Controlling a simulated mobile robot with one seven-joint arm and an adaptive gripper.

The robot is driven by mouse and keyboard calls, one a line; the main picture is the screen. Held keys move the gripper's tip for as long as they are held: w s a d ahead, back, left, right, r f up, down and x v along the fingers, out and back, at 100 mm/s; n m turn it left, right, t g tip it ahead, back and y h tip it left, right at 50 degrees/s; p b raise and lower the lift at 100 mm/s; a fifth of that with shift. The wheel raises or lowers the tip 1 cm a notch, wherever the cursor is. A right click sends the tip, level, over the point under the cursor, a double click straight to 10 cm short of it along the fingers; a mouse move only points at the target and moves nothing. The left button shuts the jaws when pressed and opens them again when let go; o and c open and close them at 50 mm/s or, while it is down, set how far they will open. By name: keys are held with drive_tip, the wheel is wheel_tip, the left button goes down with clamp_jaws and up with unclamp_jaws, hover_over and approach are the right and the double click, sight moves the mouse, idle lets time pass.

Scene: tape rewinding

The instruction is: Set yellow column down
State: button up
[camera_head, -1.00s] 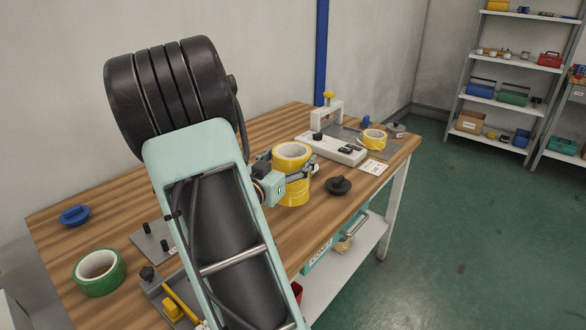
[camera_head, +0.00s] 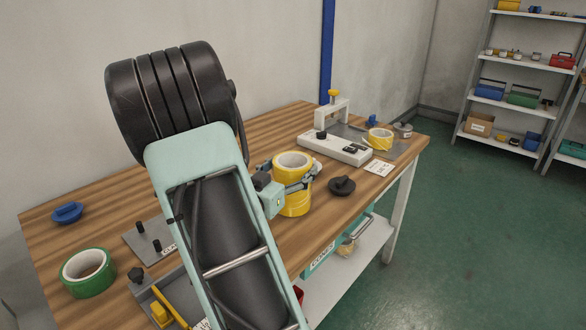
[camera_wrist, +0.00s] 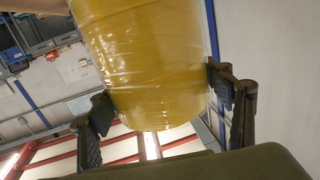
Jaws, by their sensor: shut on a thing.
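The yellow column (camera_head: 292,201), a stack of yellow tape with a white core opening at the top, stands upright over the wooden table, right of my arm in the head view. My gripper (camera_head: 294,182) is shut on it, with a finger at each side. The wrist view shows the yellow column (camera_wrist: 150,70) filling the space between my gripper's dark fingers (camera_wrist: 165,105). In the head view its lower end appears at or very near the table top (camera_head: 262,118); I cannot tell whether it touches.
A black round knobbed piece (camera_head: 342,186) lies close right of the column. Behind stand a white-and-grey press-like device (camera_head: 335,147) and another yellow roll (camera_head: 380,139). A green tape roll (camera_head: 88,273), a blue piece (camera_head: 67,213) and a grey plate with pegs (camera_head: 147,242) are at left.

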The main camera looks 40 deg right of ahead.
drive_tip(key=shift+f, duration=0.1)
drive_tip(key=o, duration=2.1)
drive_tip(key=shift+a+r, duration=0.1)
drive_tip(key=shift+r, duration=0.1)
drive_tip(key=p+v, duration=0.1)
drive_tip(key=v, duration=1.1)
drive_tip(key=shift+p, duration=0.35)
